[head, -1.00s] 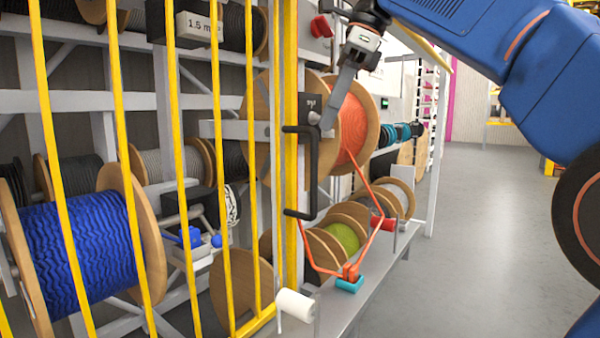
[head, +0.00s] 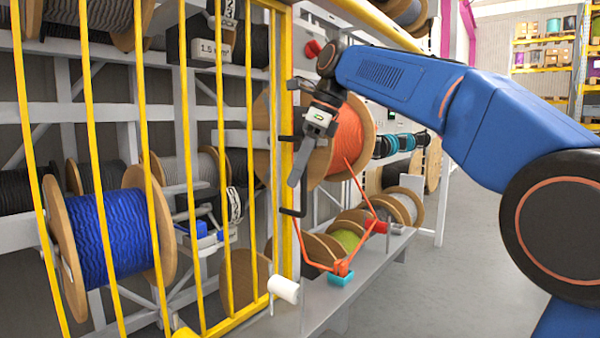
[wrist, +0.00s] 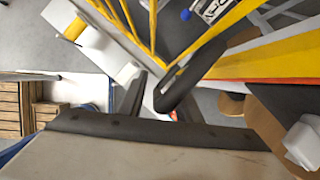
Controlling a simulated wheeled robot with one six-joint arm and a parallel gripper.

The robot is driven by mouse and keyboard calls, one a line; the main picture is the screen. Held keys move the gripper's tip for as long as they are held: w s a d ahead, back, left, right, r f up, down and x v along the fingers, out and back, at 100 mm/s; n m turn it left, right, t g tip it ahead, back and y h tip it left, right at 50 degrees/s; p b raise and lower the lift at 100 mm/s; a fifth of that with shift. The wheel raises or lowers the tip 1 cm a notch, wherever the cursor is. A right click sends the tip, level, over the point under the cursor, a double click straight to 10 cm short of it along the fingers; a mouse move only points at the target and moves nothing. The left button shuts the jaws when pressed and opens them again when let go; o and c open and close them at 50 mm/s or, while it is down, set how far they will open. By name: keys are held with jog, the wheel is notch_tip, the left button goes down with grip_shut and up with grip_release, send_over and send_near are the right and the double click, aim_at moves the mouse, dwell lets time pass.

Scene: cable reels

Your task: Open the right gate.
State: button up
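The yellow barred gate (head: 192,170) fills the left of the head view and appears closed against its yellow post. Its black D-shaped handle (head: 293,212) is on the right edge. Its ends show, and my gripper (head: 295,178) covers part of its upright bar. My gripper points down in front of the handle, with one long grey finger visible. In the wrist view, a thick black bar (wrist: 182,88), probably the handle, lies close to a dark finger (wrist: 135,95). Whether the fingers touch or enclose it is unclear.
Behind the gate is a rack with a blue cable reel (head: 108,237). A white roller (head: 284,289) sticks out low near the gate. Grey floor (head: 440,285) is open on the right.

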grip_shut()
jog(key=shift+s, duration=0.1)
